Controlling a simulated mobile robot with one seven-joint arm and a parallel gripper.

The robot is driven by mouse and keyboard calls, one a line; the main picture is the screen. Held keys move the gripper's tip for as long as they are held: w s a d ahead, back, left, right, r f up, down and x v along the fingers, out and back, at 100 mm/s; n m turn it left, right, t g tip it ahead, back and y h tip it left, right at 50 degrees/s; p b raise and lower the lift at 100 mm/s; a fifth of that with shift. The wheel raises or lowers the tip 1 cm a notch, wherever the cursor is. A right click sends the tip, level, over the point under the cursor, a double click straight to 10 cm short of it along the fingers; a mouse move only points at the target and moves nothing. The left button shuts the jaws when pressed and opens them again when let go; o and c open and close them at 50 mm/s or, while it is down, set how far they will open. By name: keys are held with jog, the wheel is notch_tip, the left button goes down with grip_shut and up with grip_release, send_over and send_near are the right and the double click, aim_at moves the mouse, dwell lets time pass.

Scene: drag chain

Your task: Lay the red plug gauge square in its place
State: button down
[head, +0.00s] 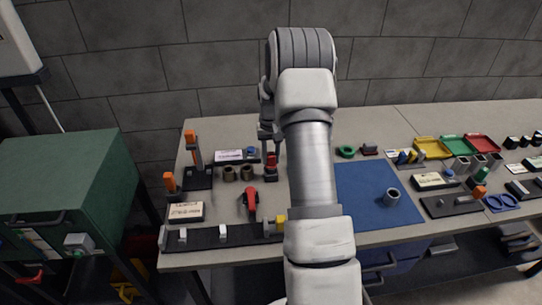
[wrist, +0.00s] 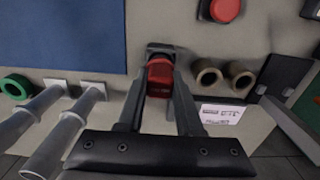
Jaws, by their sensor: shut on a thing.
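The red plug gauge (wrist: 159,74) is between the two fingers of my gripper (wrist: 158,88) in the wrist view. The fingers are shut on its sides. A small dark piece (wrist: 164,47) shows just beyond the red part; I cannot tell whether it belongs to the gauge or is a separate support. In the head view the red gauge (head: 271,161) shows low over the grey bench, below my gripper (head: 270,138). Contact with the bench cannot be made out. My arm hides part of the bench to the right, and I cannot identify the gauge's place for certain.
Two brown rings (wrist: 207,75) stand close to the right in the wrist view, near a white label card (wrist: 222,113). A red-topped item (head: 250,203) lies nearer the front. A blue mat (head: 360,190) is right of my arm. Two grey rods (wrist: 50,125) rise at wrist-view left.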

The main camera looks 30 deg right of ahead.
jog(key=shift+f+b, duration=0.85)
jog(key=shift+f, duration=0.45)
dwell(0.4)
jog(key=shift+c, duration=2.4)
grip_release()
notch_tip(320, 180, up, 18)
jog(key=shift+f, duration=0.25)
